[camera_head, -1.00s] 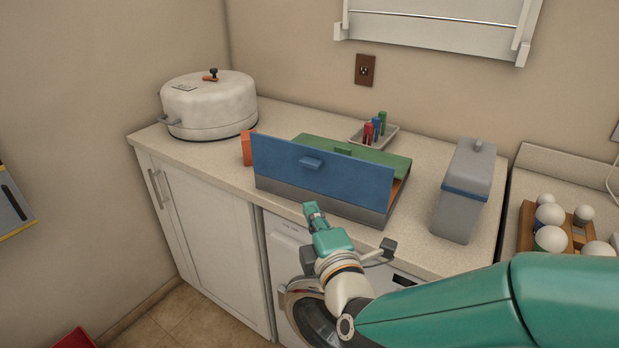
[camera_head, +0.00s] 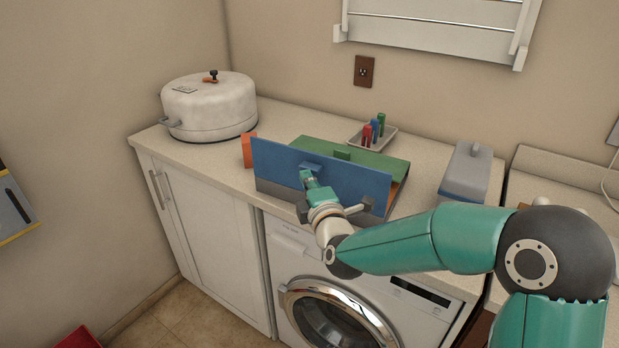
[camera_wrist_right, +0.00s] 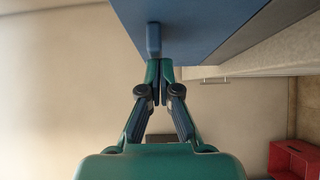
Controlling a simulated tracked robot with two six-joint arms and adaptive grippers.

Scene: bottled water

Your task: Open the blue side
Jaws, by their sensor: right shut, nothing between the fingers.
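The box on the counter has a blue side (camera_head: 345,182), a flat panel standing upright and leaning a little, with a small blue handle (camera_head: 312,166) near its upper middle. Its green panel (camera_head: 365,163) lies behind, and an orange part (camera_head: 248,150) shows at the left end. My right gripper (camera_head: 306,175) is shut and empty, its tips just below the blue handle. In the right wrist view the closed fingertips (camera_wrist_right: 160,68) are right at the handle (camera_wrist_right: 154,38); I cannot tell whether they touch. The blue side (camera_wrist_right: 205,22) fills the top there. My left gripper is out of view.
A white round cooker (camera_head: 210,108) stands at the left of the counter. A small tray (camera_head: 384,140) with coloured pieces is behind the box. A washing machine (camera_head: 300,265) is below.

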